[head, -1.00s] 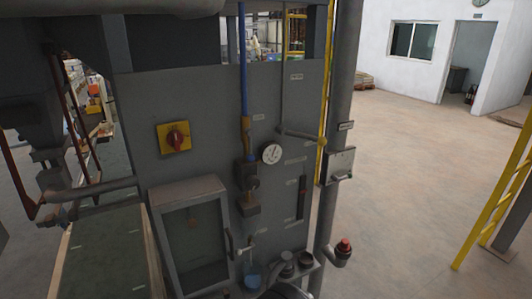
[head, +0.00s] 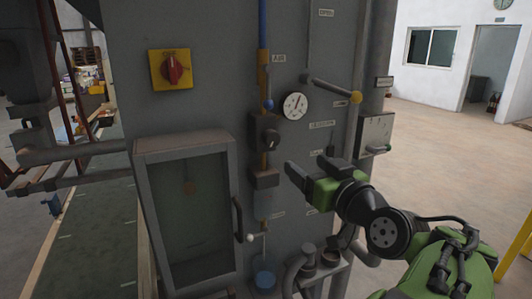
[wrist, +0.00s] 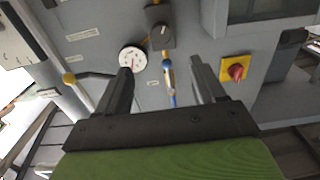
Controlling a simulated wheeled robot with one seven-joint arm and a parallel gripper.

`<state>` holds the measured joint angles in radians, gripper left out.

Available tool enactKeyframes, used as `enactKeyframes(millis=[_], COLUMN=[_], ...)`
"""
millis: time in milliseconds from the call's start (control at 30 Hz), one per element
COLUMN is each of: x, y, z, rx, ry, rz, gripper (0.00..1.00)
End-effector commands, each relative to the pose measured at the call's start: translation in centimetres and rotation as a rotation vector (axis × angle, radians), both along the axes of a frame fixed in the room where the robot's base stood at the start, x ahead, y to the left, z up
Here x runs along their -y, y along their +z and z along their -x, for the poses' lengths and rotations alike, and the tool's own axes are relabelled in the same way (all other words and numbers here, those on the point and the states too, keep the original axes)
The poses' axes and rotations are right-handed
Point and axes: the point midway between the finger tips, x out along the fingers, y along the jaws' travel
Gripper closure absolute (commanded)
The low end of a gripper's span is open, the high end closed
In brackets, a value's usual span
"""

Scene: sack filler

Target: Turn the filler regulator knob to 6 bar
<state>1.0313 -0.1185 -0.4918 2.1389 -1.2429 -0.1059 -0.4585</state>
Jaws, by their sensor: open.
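The regulator knob (head: 270,139) is a dark knob with a pale mark, on a grey block in the vertical air line of the grey panel. It also shows in the wrist view (wrist: 161,36), beyond the gap between my fingers. The round white pressure gauge (head: 294,105) is up and right of the knob; in the wrist view the gauge (wrist: 133,58) is just past the left finger's tip. Its scale is too small to read. My gripper (head: 306,165) is open and empty, in front of the panel, below and right of the knob, apart from it.
A blue-tipped lever (head: 268,104) sits just above the knob. A yellow-ended handle (head: 355,97) juts out at right. A red rotary switch on a yellow plate (head: 171,69) is at upper left. A glass-fronted cabinet (head: 188,210) stands out at lower left. Open floor lies right.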

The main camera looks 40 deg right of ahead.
Motion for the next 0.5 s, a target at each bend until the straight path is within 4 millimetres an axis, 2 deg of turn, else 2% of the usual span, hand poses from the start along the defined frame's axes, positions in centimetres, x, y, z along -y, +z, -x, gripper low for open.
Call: enactKeyframes(millis=[300, 500], x=[2.0, 3.3], y=[0.2, 0.2], z=[-7.7, -12.1], rx=[-0.005, -0.005], ry=[0.008, 0.007], rz=[-0.002, -0.002], gripper=[0.31, 0.31])
